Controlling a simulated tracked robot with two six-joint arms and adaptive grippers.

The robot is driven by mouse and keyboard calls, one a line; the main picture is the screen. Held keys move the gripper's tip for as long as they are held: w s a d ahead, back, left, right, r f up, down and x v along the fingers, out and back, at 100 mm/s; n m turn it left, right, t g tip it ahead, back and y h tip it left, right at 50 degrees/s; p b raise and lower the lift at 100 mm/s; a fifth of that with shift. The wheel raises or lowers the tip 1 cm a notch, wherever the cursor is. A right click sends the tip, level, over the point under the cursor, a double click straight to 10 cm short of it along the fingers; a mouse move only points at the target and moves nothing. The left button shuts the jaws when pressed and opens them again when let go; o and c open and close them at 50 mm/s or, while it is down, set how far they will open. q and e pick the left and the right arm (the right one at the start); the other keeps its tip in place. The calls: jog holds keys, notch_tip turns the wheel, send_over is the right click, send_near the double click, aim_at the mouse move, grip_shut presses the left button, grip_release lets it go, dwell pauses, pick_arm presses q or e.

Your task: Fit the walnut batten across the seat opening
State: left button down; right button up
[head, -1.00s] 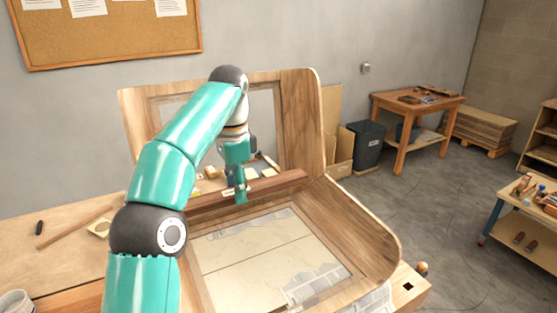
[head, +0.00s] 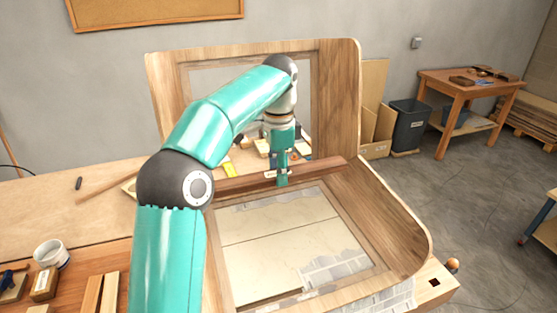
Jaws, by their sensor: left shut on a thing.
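The walnut batten (head: 325,167) is a long dark reddish-brown strip. It lies crosswise along the back edge of the seat opening (head: 285,240), near the bend where the seat meets the backrest. My left gripper (head: 283,179) points down and is shut on the batten near its middle. I cannot tell whether the batten touches the seat. The bent wooden shell (head: 395,215) has a framed opening in the seat and another in the upright back. My left arm hides part of the shell's left side and the batten's left end is partly covered. My right gripper is out of view.
The shell stands on a wooden workbench (head: 60,215). A white cup (head: 50,254) and wood strips (head: 100,293) lie at the bench's front left. Small items show through the back opening. A dark bin (head: 408,124) and a side table (head: 470,85) stand behind right.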

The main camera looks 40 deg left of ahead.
pick_arm(q)
send_over(278, 217)
notch_tip(278, 217, down, 6)
notch_tip(278, 217, down, 4)
jog(key=b, duration=0.2)
jog(key=shift+b, duration=0.4)
jog(key=shift+f, duration=0.4)
dwell(0.4)
jog(key=shift+f+b, duration=0.4)
jog(key=shift+f, duration=0.1)
dwell(0.6)
jog(key=c, duration=0.6)
grip_release()
